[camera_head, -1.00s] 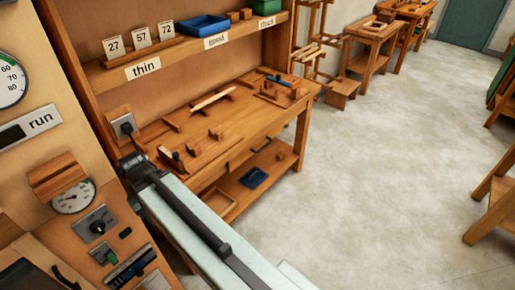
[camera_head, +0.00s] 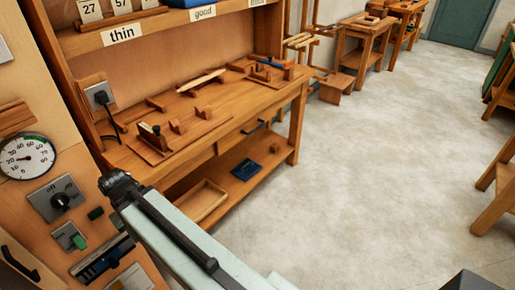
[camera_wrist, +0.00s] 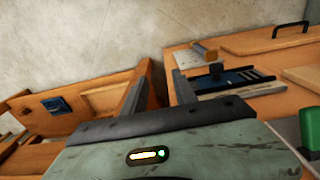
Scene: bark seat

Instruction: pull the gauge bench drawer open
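The gauge bench (camera_head: 160,172) is a wooden workbench along the left wall. Its drawer (camera_head: 240,134) sits under the front edge of the top and looks shut, with a dark bar handle (camera_head: 257,127). My gripper (camera_wrist: 160,92) shows in the wrist view with its two dark fingers apart and nothing between them. Wooden bench parts lie to the left of the fingers in the wrist view; I cannot make out the drawer handle there.
A control panel with a dial (camera_head: 27,157) and knob (camera_head: 61,200) stands at the left. A blue tray (camera_head: 246,169) and wooden tray (camera_head: 201,200) lie on the lower shelf. A stool (camera_head: 500,185) stands at the right. The floor (camera_head: 380,170) between is clear.

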